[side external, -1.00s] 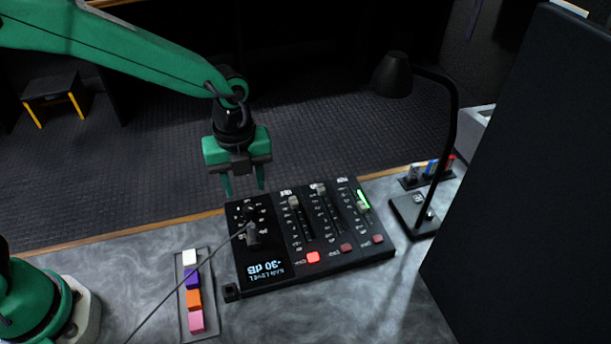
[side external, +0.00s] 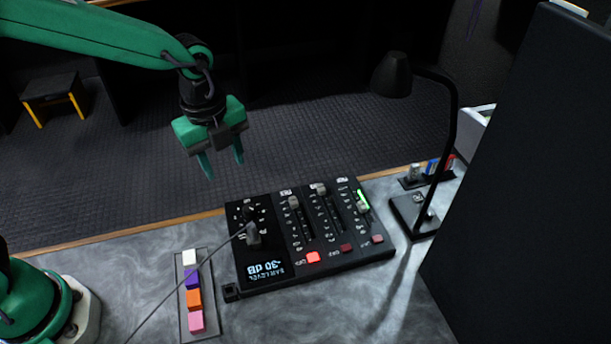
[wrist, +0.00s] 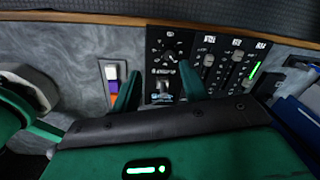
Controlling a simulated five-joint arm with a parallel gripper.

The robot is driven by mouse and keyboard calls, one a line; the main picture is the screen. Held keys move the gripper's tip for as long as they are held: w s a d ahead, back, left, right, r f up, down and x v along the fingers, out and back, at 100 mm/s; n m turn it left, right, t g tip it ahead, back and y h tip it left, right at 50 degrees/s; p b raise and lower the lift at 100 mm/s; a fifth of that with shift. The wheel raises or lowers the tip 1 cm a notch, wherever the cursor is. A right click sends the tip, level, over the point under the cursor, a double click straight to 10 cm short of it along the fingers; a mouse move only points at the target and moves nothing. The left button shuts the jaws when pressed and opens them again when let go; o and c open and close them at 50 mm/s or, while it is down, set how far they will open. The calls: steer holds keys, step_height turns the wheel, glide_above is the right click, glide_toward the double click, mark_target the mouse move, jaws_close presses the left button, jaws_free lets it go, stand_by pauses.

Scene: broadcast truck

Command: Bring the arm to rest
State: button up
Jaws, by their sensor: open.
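My gripper (side external: 222,164) is open and empty. In the side external view it hangs in the air above and behind the left end of the black mixer panel (side external: 320,262), tilted slightly, touching nothing. In the wrist view my gripper (wrist: 157,88) shows two green fingers spread apart in front of the panel (wrist: 190,50). The panel has a knob, several sliders, a lit red button and a display reading -30 dB. A cable runs from the panel's left part towards the front edge of the view.
A tray (side external: 212,323) with white, purple, orange and pink blocks lies left of the panel. A black desk lamp (side external: 452,120) stands at the right, with a small rack (side external: 408,182) behind its base. A large dark panel (side external: 530,190) blocks the far right. The air around my gripper is clear.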

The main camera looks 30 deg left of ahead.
steer(key=s+a+r+n+t, duration=0.2)
steer(key=s+a+r+n, duration=0.3)
steer(key=n, duration=0.6)
steer(key=s+a+r+n+t, duration=0.2)
steer(key=s+a+r+n, duration=0.2)
steer(key=s+a+n, duration=0.5)
steer(key=shift+s+a+r+n+t, duration=0.15)
steer(key=shift+a+r+n+t, duration=0.25)
steer(key=shift+n, duration=1.2)
steer(key=shift+d, duration=0.1)
steer(key=w+d+f+n+g, duration=0.2)
steer(key=w+d+f+n, duration=0.1)
steer(key=w+d+f, duration=0.1)
steer(key=w+d+f+n+g, duration=0.1)
steer(key=w+d+f+n, duration=0.2)
steer(key=w+d+f, duration=0.2)
steer(key=w+d+f+n+g, duration=0.2)
steer(key=w+d, duration=0.4)
steer(key=d, duration=0.3)
step_height(320, 180, down, 3)
steer(key=shift+w+r+n+g, duration=0.2)
steer(key=shift+n+g, duration=0.1)
steer(key=shift+n, duration=0.2)
steer(key=shift+a, duration=0.1)
steer(key=shift+f, duration=0.1)
